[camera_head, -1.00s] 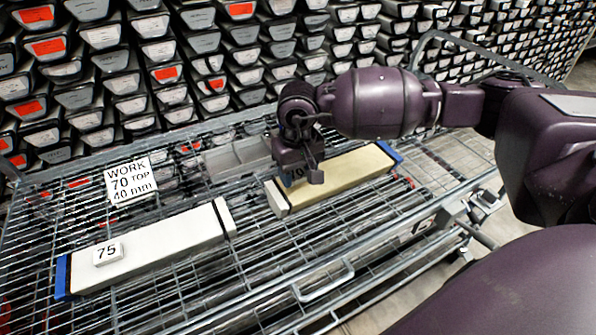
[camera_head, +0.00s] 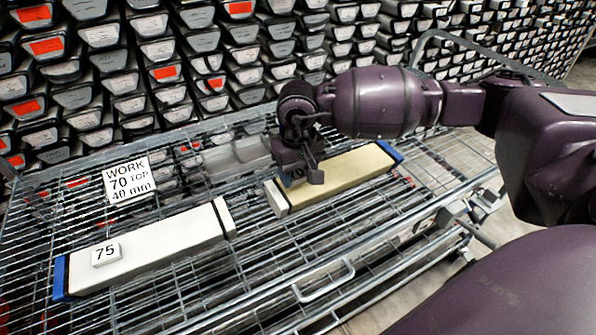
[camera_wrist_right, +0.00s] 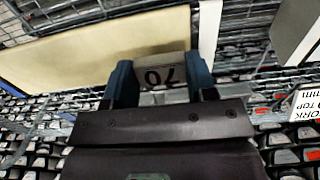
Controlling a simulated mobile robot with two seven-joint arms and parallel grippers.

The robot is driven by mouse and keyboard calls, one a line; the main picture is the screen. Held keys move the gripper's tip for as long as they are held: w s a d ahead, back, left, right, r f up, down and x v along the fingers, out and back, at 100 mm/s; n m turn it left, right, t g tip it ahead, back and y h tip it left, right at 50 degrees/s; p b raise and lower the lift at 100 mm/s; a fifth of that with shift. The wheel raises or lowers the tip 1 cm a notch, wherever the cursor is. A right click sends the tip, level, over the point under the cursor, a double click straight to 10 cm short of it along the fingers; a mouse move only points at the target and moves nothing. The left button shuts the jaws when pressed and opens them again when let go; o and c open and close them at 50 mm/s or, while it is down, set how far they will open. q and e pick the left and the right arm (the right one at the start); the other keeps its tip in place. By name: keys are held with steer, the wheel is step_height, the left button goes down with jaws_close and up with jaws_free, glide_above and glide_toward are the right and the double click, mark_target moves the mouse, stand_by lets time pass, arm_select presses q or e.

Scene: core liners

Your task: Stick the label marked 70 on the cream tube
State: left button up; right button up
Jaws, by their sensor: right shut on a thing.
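The cream tube (camera_head: 350,174) lies on the wire cart, with a blue cap at its far right end and a pale block at its near left end. My right gripper (camera_head: 302,180) is over the pale-block end, shut on the label marked 70 (camera_head: 295,174). In the right wrist view the label (camera_wrist_right: 163,76) sits between the fingers (camera_wrist_right: 163,88), its number upside down. It overlaps the edge of the cream tube (camera_wrist_right: 80,52) near the pale end block (camera_wrist_right: 208,30). I cannot tell whether the label touches the tube. My left gripper is not in view.
A white tube (camera_head: 150,248) with a blue cap and a label marked 75 (camera_head: 106,254) lies to the left on the wire cart (camera_head: 260,275). A sign (camera_head: 129,180) reads WORK 70 TOP 40 mm. Racks of stacked trays (camera_head: 130,85) stand behind.

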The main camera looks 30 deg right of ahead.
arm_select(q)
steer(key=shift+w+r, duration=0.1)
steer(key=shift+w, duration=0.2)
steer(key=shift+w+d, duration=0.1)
arm_select(e)
steer(key=shift+f, duration=0.2)
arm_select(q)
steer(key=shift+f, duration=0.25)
arm_select(e)
steer(key=shift+f, duration=0.2)
steer(key=shift+f+b, duration=0.45)
steer(key=shift+f, duration=0.05)
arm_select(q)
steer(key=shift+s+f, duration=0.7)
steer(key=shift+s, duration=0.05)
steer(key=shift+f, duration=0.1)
arm_select(e)
steer(key=shift+f, duration=0.25)
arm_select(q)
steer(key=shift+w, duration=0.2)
